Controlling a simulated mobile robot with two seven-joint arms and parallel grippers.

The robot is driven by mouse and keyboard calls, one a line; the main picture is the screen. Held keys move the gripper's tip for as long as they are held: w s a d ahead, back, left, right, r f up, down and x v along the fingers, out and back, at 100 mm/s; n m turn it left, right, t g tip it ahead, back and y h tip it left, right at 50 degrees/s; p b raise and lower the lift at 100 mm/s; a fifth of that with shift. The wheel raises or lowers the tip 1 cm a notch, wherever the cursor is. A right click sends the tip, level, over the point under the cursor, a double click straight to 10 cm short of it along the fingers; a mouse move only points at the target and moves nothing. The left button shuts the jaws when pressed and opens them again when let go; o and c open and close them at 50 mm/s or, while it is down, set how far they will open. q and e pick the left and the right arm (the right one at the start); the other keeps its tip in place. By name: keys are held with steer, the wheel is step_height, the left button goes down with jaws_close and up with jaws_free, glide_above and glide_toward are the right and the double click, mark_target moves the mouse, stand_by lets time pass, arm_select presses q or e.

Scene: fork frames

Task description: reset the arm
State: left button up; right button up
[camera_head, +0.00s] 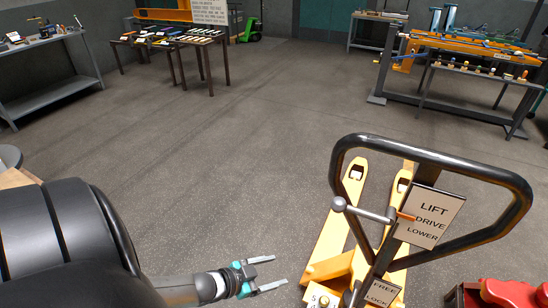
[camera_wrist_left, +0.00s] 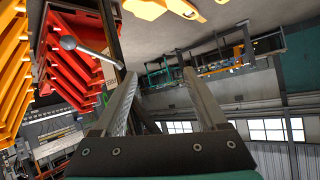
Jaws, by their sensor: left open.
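My left gripper (camera_head: 277,273) reaches in from the lower left in the head view. Its two fingers are apart with nothing between them. It is beside the yellow pallet jack (camera_head: 335,237), to the left of its forks and black loop handle (camera_head: 347,150). In the left wrist view the two fingers (camera_wrist_left: 160,92) spread apart and the gap holds no object. The jack's lever with a grey ball knob (camera_head: 339,204) shows left of the sign reading LIFT, DRIVE, LOWER (camera_head: 430,217). My right gripper is in neither view.
A red object (camera_head: 512,292) stands at the lower right. A dark table with small items (camera_head: 172,40) and a grey workbench (camera_head: 50,80) stand at the back left. An orange-topped bench (camera_head: 470,50) stands at the back right. The middle floor is clear.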

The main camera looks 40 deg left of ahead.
arm_select(q)
steer(key=s+d+f+n+g+y+b, duration=0.1)
steer(key=s+f+g+y+b, duration=0.15)
steer(key=s+f, duration=0.65)
steer(key=s+d+f+n+g+y+b, duration=0.1)
steer(key=s+d+f+g+b, duration=0.3)
steer(key=f, duration=0.9)
steer(key=s+d+f+g+b, duration=0.1)
steer(key=s+d+f+g, duration=0.1)
steer(key=s, duration=0.5)
steer(key=s+d+f+g+b, duration=0.1)
steer(key=s+d+f+g, duration=0.1)
steer(key=s+d+f, duration=0.2)
steer(key=s+f, duration=0.2)
steer(key=s, duration=0.2)
steer(key=shift+f+n, duration=0.35)
steer(key=shift+n, duration=0.05)
steer(key=shift+h, duration=0.25)
